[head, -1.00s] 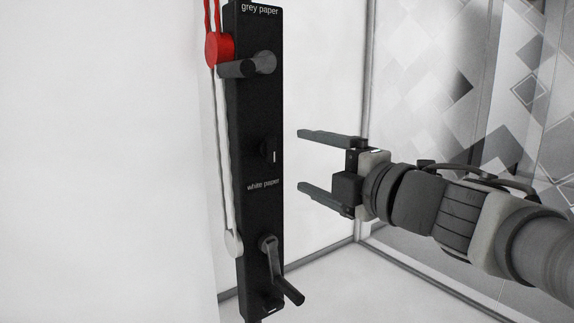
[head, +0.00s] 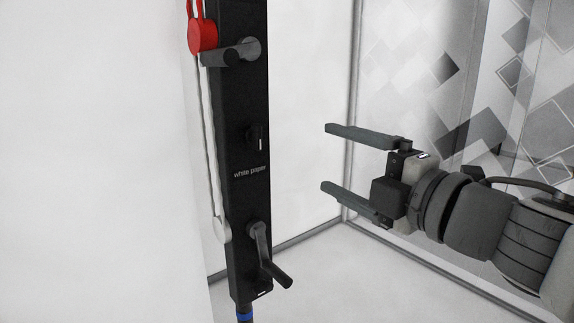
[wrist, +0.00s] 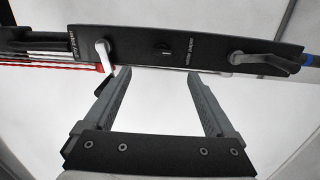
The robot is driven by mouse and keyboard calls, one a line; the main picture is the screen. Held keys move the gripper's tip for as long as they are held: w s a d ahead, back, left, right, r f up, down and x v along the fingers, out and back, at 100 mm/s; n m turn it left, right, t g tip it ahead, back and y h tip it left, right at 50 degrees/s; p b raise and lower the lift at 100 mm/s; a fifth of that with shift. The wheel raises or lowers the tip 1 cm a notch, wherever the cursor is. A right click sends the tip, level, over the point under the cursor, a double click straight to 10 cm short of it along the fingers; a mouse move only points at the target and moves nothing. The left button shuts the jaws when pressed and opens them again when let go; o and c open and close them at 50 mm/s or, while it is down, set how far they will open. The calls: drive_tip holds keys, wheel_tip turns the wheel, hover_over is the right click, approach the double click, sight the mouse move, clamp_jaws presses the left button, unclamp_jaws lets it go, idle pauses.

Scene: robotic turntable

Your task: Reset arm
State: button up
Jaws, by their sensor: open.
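My gripper (head: 325,157) is open and empty, right of a tall black panel (head: 236,110) in the head view, with its two grey fingers pointing left. A gap shows between the fingertips and the panel. In the wrist view my gripper (wrist: 155,82) has its fingers spread wide below the panel (wrist: 215,48), which lies across the top. The panel carries an upper crank handle (head: 232,53) and a lower crank handle (head: 268,255), with the label "white paper" between them. The upper handle also shows in the wrist view (wrist: 103,56), near the left finger.
A red pulley (head: 203,36) with red cords and a white pulley (head: 221,230) sit along the panel's left edge. A white wall (head: 90,160) fills the left. A framed patterned panel (head: 420,90) stands behind my arm. The floor right of the black panel is clear.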

drive_tip(key=w+d+f+m+h, duration=0.1)
drive_tip(key=d+f+m+h, duration=0.6)
drive_tip(key=d+m+h, duration=0.7)
drive_tip(key=s+a+f+m+g+y, duration=0.2)
drive_tip(key=s+a+f+m+g, duration=0.25)
drive_tip(key=f, duration=0.25)
drive_tip(key=s+a+f+m+g+y, duration=0.2)
drive_tip(key=s+a+f+m+g, duration=0.2)
drive_tip(key=s+f+m, duration=0.15)
wheel_tip(320, 180, up, 11)
drive_tip(key=s+a+g+p, duration=0.1)
drive_tip(key=p, duration=1.2)
drive_tip(key=shift+s+a+y, duration=0.3)
drive_tip(key=shift+a, duration=0.1)
